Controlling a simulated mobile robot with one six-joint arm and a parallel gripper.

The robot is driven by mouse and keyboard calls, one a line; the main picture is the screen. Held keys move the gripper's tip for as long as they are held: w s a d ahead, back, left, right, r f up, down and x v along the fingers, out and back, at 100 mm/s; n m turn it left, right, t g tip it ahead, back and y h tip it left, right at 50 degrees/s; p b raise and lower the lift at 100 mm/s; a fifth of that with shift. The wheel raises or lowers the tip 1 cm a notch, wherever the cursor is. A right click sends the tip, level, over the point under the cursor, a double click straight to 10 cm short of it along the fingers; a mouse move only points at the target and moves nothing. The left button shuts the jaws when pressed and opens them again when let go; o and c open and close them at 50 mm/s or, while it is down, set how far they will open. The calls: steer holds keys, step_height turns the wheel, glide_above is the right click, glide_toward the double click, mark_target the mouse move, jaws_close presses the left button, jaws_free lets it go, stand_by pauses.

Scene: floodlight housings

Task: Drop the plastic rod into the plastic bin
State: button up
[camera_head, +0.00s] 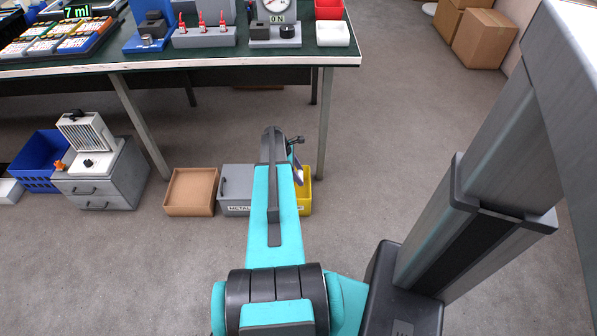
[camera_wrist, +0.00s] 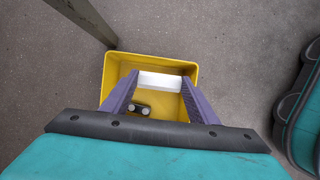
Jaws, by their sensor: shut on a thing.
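My gripper (camera_wrist: 161,84) has purple fingers and is shut on the white plastic rod (camera_wrist: 160,79), which lies crosswise between the fingertips. In the wrist view the rod is over the yellow bin (camera_wrist: 190,68), inside its outline; its height above the bin floor is hard to tell. The yellow bin also shows in the head view (camera_head: 306,192), partly hidden behind my arm. Most of its label is covered there, so I cannot read it. A small grey and dark piece (camera_wrist: 141,109) lies on the bin's floor.
A grey bin labelled METAL (camera_head: 236,183) stands left of the yellow bin, with an open cardboard box (camera_head: 190,192) beyond it. A table leg (camera_head: 325,125) rises close behind the bins. A grey drawer unit (camera_head: 103,180) stands further left. Floor to the right is clear.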

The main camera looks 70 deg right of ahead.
steer(key=shift+w+d, duration=0.35)
steer(key=shift+d, duration=0.5)
steer(key=shift+f, duration=0.2)
steer(key=b, duration=0.8)
glide_toward(303, 195)
steer(key=shift+x, duration=2.1)
steer(key=shift+a, duration=0.1)
steer(key=o, duration=1.1)
